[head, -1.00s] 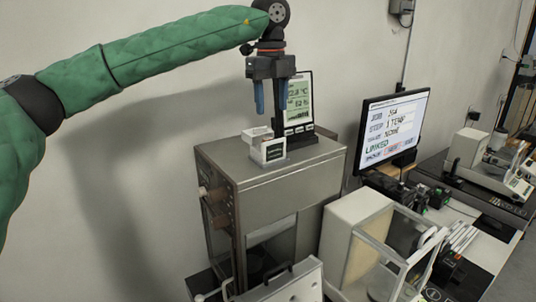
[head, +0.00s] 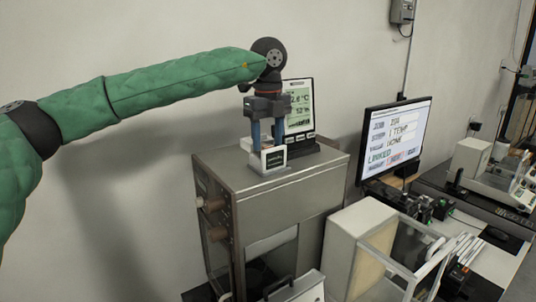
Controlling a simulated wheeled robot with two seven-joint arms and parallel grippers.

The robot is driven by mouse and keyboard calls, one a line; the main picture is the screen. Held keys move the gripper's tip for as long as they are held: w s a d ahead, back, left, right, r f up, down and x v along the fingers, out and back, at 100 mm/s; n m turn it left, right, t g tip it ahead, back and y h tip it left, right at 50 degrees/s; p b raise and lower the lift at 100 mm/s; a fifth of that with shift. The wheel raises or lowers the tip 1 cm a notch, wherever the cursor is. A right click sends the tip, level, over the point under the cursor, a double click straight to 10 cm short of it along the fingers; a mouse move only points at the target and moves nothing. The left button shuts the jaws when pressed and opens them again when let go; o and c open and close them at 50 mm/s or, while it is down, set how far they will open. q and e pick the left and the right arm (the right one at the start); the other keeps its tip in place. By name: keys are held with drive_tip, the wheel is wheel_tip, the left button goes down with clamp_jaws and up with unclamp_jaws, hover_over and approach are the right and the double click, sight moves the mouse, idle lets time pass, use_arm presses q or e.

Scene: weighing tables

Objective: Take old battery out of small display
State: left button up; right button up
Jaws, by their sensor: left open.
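The small display (head: 274,158) is a little white box with a dark screen, standing on top of the steel cabinet. My left gripper (head: 267,143) points down over it, its two blue fingers spread apart at the display's top and partly behind its front face. I cannot tell whether the fingers touch it. No battery can be made out. My right gripper is not in view.
A larger display (head: 299,112) showing temperature and humidity stands just behind the gripper on the steel cabinet (head: 285,192). A monitor (head: 395,138) stands to the right. A glass-sided balance (head: 352,235) sits in front. The cabinet top's right front is bare.

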use_arm(q)
drive_tip(key=shift+f, duration=0.65)
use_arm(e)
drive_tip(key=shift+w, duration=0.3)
use_arm(q)
drive_tip(key=shift+c, duration=0.2)
drive_tip(key=c, duration=1)
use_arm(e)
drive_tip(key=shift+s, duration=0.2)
use_arm(q)
drive_tip(key=shift+r, duration=0.2)
